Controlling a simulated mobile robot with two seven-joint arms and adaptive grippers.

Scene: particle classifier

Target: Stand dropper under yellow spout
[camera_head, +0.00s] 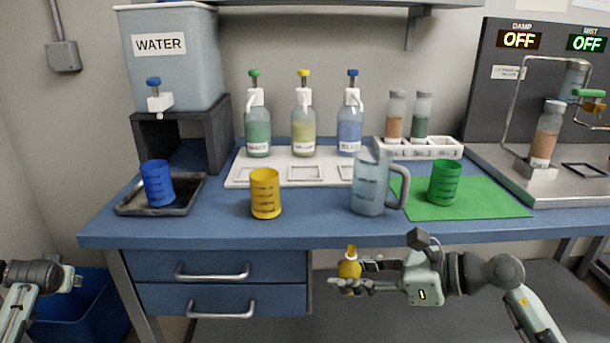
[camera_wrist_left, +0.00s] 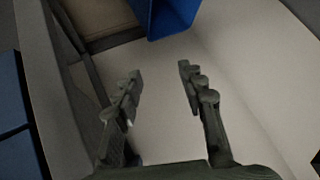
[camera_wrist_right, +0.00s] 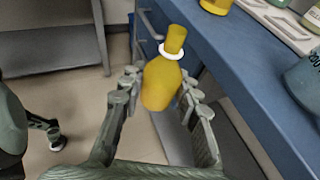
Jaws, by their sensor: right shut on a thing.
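A yellow dropper (camera_head: 349,268) with a narrow neck and a white ring is held in my right gripper (camera_head: 352,281). It is held in front of the bench, below the top's front edge. The right wrist view shows the dropper (camera_wrist_right: 162,84) between the gripper's fingers (camera_wrist_right: 158,92). The yellow-spout bottle (camera_head: 303,122) stands at the back of the bench, in the middle of a white tray (camera_head: 268,182). A square outline (camera_head: 305,173) lies in front of this bottle and looks empty. My left gripper (camera_wrist_left: 160,88) is open and empty, low at the left of the head view (camera_head: 72,279).
Green (camera_head: 257,125) and blue (camera_head: 350,125) spout bottles flank the yellow one. A yellow cup (camera_head: 265,194) and a clear pitcher (camera_head: 369,186) stand in front of the tray. A green cup (camera_head: 444,183) stands on a green mat (camera_head: 500,205). Bench space between yellow cup and pitcher is free.

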